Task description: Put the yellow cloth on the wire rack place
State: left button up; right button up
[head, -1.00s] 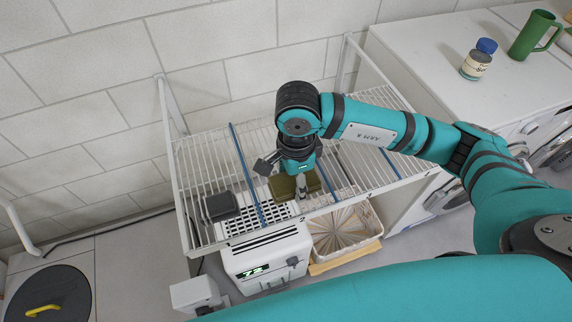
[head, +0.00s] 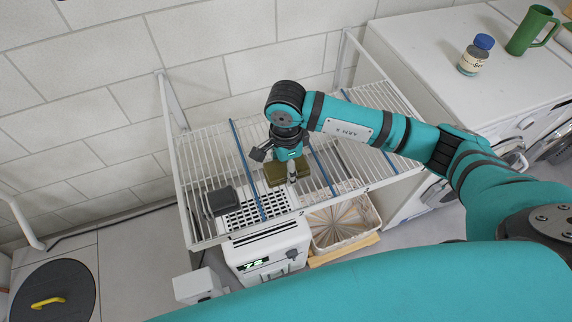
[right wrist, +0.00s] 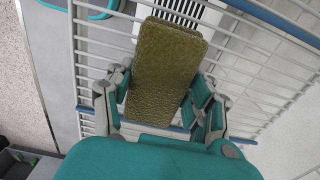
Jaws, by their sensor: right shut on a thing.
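The yellow cloth (head: 276,174) is a folded, olive-yellow oblong pad. My right gripper (head: 291,174) is shut on it over the wire rack (head: 342,180). In the right wrist view the cloth (right wrist: 166,68) lies lengthwise between the fingers of the right gripper (right wrist: 163,105), with rack wires behind it. I cannot tell whether the cloth touches the wires. The white rack is divided by blue strips, with small number marks on its front edge. The cloth is in the section between the left and middle strips, near the front. My left gripper is not in view.
A dark grey block (head: 221,201) sits on the rack's left section. Below the rack are a white appliance (head: 266,249) with a lit display and a pale basket (head: 343,226). A blue-capped jar (head: 476,55) and green mug (head: 531,30) stand on white machines at right.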

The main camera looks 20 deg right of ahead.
jog(key=o, duration=1.1)
jog(key=shift+o, duration=0.2)
jog(key=shift+r+p, duration=0.25)
jog(key=shift+p, duration=0.1)
notch_tip(320, 180, up, 12)
jog(key=b, duration=0.2)
jog(key=shift+f, duration=0.15)
